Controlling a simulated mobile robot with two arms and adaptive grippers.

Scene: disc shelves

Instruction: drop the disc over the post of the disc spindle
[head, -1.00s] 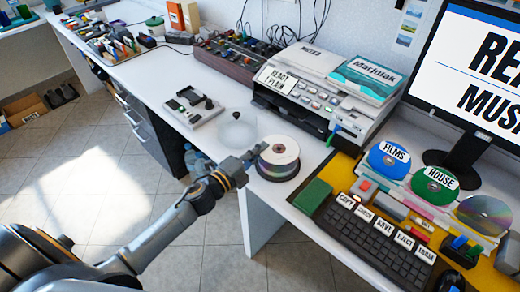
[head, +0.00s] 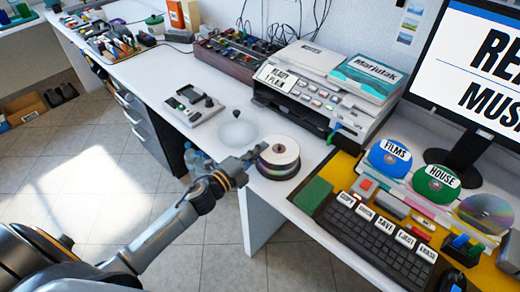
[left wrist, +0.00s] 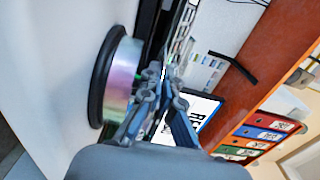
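The disc spindle (head: 277,170) stands on the white desk, a stack of silvery discs on a black base. It also shows side-on in the left wrist view, with its silvery stack (left wrist: 124,75) against the black base. A pale disc (head: 283,148) with a dark centre lies flat over the stack. My left gripper (head: 256,154) reaches it from the left, its fingers closed together at that disc's near left rim. In the left wrist view the fingers (left wrist: 161,82) converge just above the stack; the disc is edge-on there and hard to make out. The post is hidden. My right gripper is not in view.
A printer (head: 320,90) is behind the spindle. The desk's front edge runs close to the spindle.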

